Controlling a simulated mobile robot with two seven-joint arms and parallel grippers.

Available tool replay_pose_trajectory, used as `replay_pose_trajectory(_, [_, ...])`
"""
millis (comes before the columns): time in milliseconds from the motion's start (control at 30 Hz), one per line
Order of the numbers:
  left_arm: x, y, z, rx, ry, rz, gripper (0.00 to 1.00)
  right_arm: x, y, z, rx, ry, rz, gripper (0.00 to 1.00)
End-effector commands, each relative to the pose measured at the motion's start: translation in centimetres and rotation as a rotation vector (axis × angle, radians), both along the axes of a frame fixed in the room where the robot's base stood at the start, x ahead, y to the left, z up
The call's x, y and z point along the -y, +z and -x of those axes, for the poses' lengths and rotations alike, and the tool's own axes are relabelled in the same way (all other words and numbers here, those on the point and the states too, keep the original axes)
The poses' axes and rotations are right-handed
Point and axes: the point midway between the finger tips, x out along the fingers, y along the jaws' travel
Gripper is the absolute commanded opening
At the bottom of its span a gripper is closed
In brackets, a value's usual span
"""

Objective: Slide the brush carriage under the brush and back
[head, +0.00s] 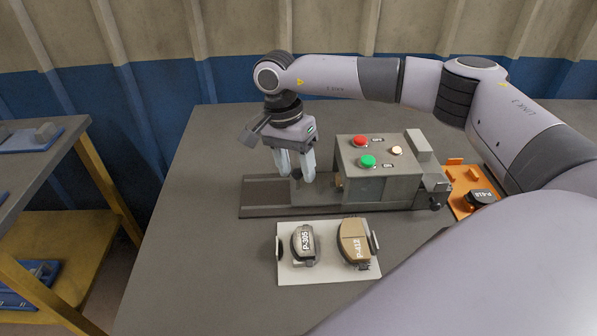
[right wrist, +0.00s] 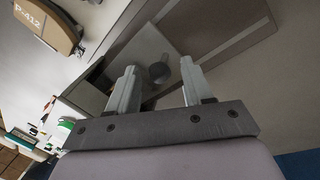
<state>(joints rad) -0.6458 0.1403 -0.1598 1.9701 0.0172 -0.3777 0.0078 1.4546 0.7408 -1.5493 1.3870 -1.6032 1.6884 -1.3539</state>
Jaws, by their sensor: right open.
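The grey brush station (head: 370,170) stands on the table, with a red and a green button on its sloped top. A low rail (head: 262,196) runs out of it to the left. The brush carriage is mostly hidden behind my right gripper (head: 295,180) in the head view. The right wrist view shows a grey plate with a round upright knob (right wrist: 160,73), which looks like the carriage handle. The right gripper is open and points down, with the knob between its fingers (right wrist: 158,66) and gaps on both sides. The brush is hidden inside the housing. My left gripper is out of view.
A white plate (head: 327,276) in front of the rail holds brake shoes P-305 (head: 303,243) and P-412 (head: 352,241). An orange tray (head: 460,207) with a dark shoe (head: 478,199) stands right of the station. The table left of the rail is clear.

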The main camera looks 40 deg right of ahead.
Motion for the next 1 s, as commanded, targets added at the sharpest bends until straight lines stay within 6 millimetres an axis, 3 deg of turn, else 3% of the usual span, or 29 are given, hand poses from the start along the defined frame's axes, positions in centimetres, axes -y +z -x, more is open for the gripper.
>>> replay_pose_trajectory(200, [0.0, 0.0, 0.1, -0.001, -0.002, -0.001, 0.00, 0.2, -1.9, 0.4, -0.001, -0.001, 0.000, 0.51])
replay_pose_trajectory(467, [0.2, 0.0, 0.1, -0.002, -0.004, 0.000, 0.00, 0.2, -2.0, 0.4, 0.000, -0.001, 0.000, 0.51])
replay_pose_trajectory(633, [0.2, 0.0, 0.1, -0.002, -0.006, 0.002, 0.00, 0.2, -2.0, 0.4, 0.000, -0.001, 0.000, 0.00])
replay_pose_trajectory(833, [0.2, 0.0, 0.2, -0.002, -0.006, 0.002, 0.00, 0.6, -2.0, 0.6, 0.000, -0.002, -0.001, 0.00])
replay_pose_trajectory(1000, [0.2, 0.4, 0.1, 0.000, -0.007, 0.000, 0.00, 2.7, -2.0, 1.8, -0.002, -0.004, 0.000, 0.00])
